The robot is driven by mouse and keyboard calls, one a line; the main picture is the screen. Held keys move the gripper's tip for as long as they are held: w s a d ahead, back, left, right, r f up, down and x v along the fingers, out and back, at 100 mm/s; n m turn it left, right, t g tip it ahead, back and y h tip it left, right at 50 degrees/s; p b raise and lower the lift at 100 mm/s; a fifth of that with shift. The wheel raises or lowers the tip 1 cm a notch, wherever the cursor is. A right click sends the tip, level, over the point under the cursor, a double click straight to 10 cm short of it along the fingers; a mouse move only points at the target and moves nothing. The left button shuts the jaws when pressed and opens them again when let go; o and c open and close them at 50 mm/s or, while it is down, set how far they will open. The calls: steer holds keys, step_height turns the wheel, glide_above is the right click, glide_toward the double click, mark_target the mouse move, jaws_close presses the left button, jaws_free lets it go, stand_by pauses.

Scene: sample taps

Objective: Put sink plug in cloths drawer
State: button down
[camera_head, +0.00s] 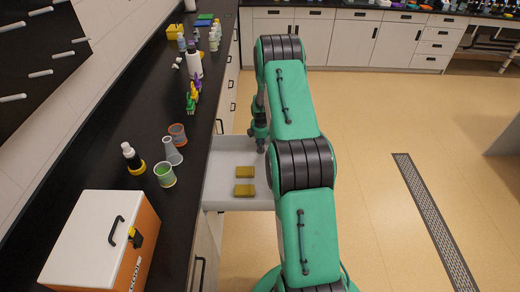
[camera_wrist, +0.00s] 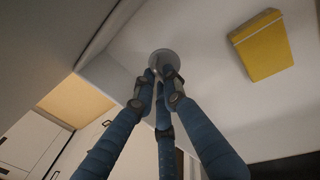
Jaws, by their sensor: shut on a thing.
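The cloths drawer (camera_head: 222,160) is pulled out from the left counter in the head view. Two yellow cloths (camera_head: 244,190) lie in it, and one yellow cloth (camera_wrist: 262,46) shows at the upper right of the wrist view. My gripper (camera_head: 261,148) is over the far right part of the drawer. In the wrist view my gripper (camera_wrist: 163,80) has its blue fingers closed on a small round grey sink plug (camera_wrist: 163,56). The pale drawer bottom is behind the plug; the gap between them cannot be judged. The plug cannot be made out in the head view.
A white and orange cooler box (camera_head: 90,240) stands on the near part of the dark counter. Beakers (camera_head: 165,175), bottles (camera_head: 194,62) and other small items stand along it. The drawer has free room left of the cloths. The floor on the right is clear.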

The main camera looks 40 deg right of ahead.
steer(key=shift+w+d, duration=0.45)
steer(key=shift+w, duration=0.2)
steer(key=shift+f, duration=0.15)
steer(key=shift+f+b, duration=0.4)
steer(key=shift+f, duration=1.25)
steer(key=shift+f, duration=0.2)
steer(key=c, duration=1.8)
jaws_free()
steer(key=shift+r, duration=0.15)
steer(key=r, duration=0.4)
steer(key=s+a+r+p, duration=0.1)
steer(key=r, duration=0.3)
steer(key=r+p, duration=0.1)
steer(key=r, duration=0.3)
steer(key=shift+s+a, duration=0.25)
steer(key=shift+s, duration=0.1)
